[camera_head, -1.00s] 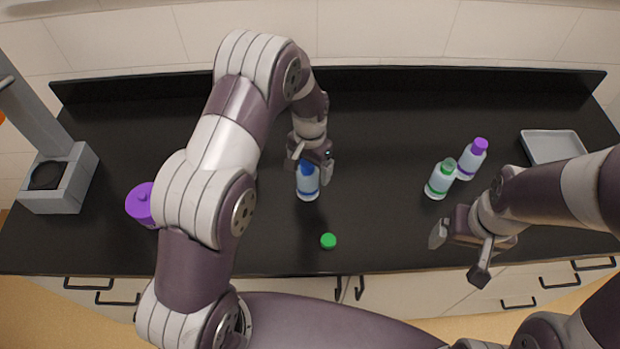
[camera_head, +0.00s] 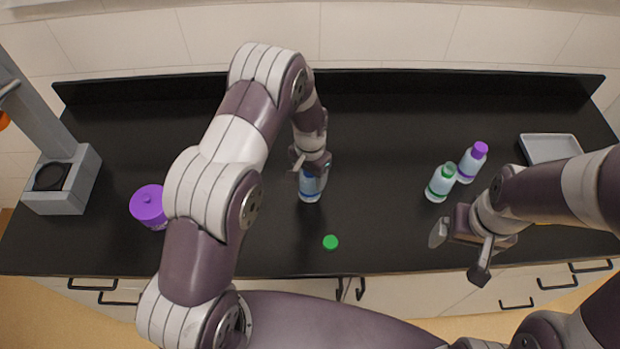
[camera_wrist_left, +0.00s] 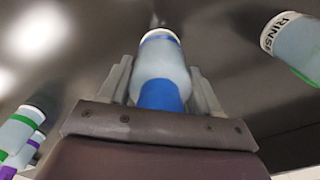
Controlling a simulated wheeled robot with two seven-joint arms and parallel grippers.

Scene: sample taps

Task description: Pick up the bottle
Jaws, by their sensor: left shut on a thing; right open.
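A white bottle with a blue cap and blue band (camera_head: 309,193) stands upright at the middle of the black counter. My left gripper (camera_head: 312,176) is shut on it from above, its fingers on either side of the blue cap. In the left wrist view the bottle (camera_wrist_left: 161,60) sits between the two fingers (camera_wrist_left: 160,90), cap toward the palm. I cannot tell whether its base touches the counter. My right gripper (camera_head: 458,258) is open and empty over the counter's front edge.
A green-banded bottle (camera_head: 440,184) and a purple-capped bottle (camera_head: 472,163) stand to the right, near a grey tray (camera_head: 549,147). A green cap (camera_head: 331,242) lies in front. A purple pot (camera_head: 149,206) and grey device (camera_head: 62,180) stand left. The wrist view shows a RINSE-labelled bottle (camera_wrist_left: 292,46).

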